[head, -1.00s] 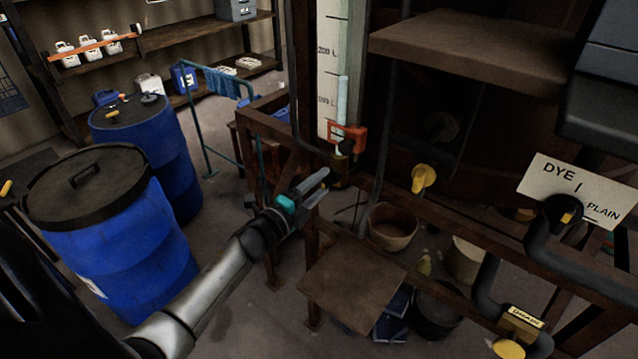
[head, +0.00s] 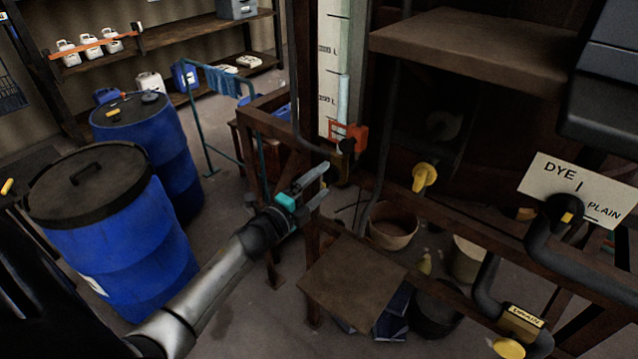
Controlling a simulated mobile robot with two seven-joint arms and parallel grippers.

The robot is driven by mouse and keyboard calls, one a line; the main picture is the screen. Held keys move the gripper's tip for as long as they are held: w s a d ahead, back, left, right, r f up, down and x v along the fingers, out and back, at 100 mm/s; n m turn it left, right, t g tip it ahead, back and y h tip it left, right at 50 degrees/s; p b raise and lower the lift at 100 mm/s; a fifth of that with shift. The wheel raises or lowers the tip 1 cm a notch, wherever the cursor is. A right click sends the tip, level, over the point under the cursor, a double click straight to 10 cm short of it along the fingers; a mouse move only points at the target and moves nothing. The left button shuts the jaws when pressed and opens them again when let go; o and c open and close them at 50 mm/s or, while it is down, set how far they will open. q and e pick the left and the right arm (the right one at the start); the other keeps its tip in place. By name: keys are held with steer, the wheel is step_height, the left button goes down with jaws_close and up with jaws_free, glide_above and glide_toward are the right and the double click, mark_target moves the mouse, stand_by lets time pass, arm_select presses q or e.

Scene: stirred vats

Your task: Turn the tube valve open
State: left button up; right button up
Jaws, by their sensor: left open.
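The level tube (head: 343,95) runs up a white scale board marked in litres. At its foot is a valve with a brass-coloured body (head: 341,166) and a small black knob (head: 347,147). A red-orange piece (head: 350,132) sits around the tube just above it. My left gripper (head: 323,181) is open and empty, just left of and below the valve, with its fingers pointing toward it. From this view I cannot tell whether a fingertip touches the valve body. My right gripper is not in view.
A rusty frame rail (head: 460,228) runs right from the valve, with a yellow-handled valve (head: 424,177) near it. A brown shelf (head: 475,48) juts out above. A DYE/PLAIN sign (head: 575,188) stands at right. Blue drums (head: 125,240) stand at left. A low brown board (head: 350,283) lies below.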

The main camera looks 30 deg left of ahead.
arm_select(q)
steer(key=s+a+b, duration=0.1)
steer(key=s, duration=1.4)
steer(key=shift+b, duration=0.35)
steer(key=shift+a, duration=0.1)
steer(key=s+d+f+n+g+y+b, duration=0.1)
steer(key=s+f+n+g+b, duration=0.15)
steer(key=f, duration=0.95)
steer(key=s+d+f+n+g+y+b, duration=0.1)
steer(key=s+f+n+g+b, duration=0.2)
steer(key=f, duration=0.8)
steer(key=s+f+n+g+y+b, duration=0.1)
steer(key=s+f+n+b, duration=0.3)
steer(key=f, duration=0.8)
steer(key=s+d+f+n+g+h+b, duration=0.1)
steer(key=s+d+f+n+g+b, duration=0.2)
steer(key=s+f, duration=0.8)
steer(key=s+d+f+n+g+b, duration=0.4)
steer(key=s+d+f+g, duration=0.3)
steer(key=f, duration=0.8)
steer(key=s+d, duration=0.3)
steer(key=s, duration=0.1)
steer(key=shift+f+h+b, duration=0.35)
steer(key=shift+h, duration=0.05)
